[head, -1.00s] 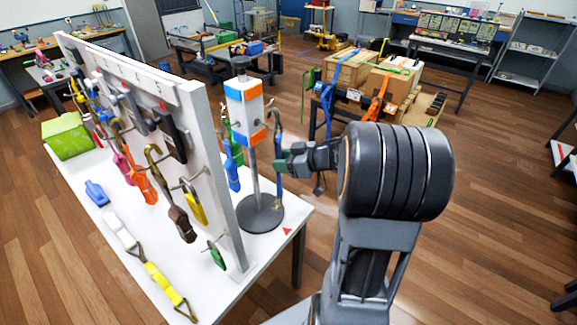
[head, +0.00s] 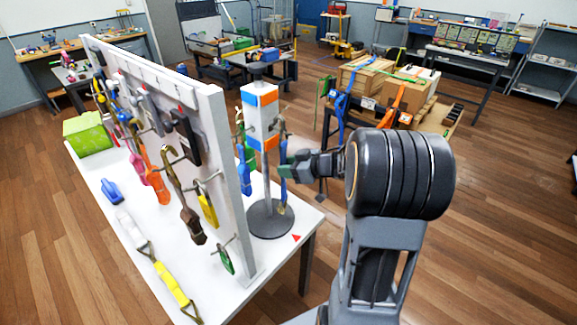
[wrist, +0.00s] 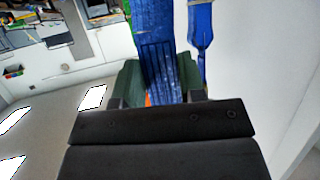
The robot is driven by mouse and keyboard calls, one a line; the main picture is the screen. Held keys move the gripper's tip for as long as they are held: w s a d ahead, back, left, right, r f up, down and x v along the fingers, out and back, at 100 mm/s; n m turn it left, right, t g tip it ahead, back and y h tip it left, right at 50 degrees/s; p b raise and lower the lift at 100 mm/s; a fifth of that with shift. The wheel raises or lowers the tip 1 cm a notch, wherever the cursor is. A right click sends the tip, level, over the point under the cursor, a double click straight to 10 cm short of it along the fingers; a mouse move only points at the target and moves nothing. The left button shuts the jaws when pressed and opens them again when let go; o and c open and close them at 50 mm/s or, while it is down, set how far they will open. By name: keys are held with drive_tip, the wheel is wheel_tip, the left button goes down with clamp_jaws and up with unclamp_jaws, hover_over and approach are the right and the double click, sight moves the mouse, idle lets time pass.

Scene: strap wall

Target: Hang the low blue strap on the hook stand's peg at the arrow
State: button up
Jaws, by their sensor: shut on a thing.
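The hook stand (head: 260,115) stands on the white table, with an orange, white and blue block on a grey pole and a round dark base. My gripper (head: 286,172) is right of the pole, shut on a blue strap (head: 283,160). The strap hangs upright close to the pole, its top near the block's right side. I cannot tell whether its top is around a peg. In the wrist view the held blue strap (wrist: 157,45) runs up between my fingers. Another blue strap (head: 246,178) hangs left of the pole. A red arrow (head: 296,237) lies by the stand's base.
A white strap wall (head: 218,130) with several hanging straps stands left of the stand. Below it on the white table (head: 115,218) lie a blue piece, a yellow strap (head: 172,285) and a green box (head: 88,134).

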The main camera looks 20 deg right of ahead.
idle(0.4)
drive_tip(key=o, duration=1.2)
drive_tip(key=shift+c, duration=0.2)
drive_tip(key=shift+s, duration=0.1)
drive_tip(key=v, duration=1.3)
drive_tip(key=shift+s+d+b, duration=0.2)
drive_tip(key=shift+s+b, duration=0.1)
drive_tip(key=shift+b, duration=0.15)
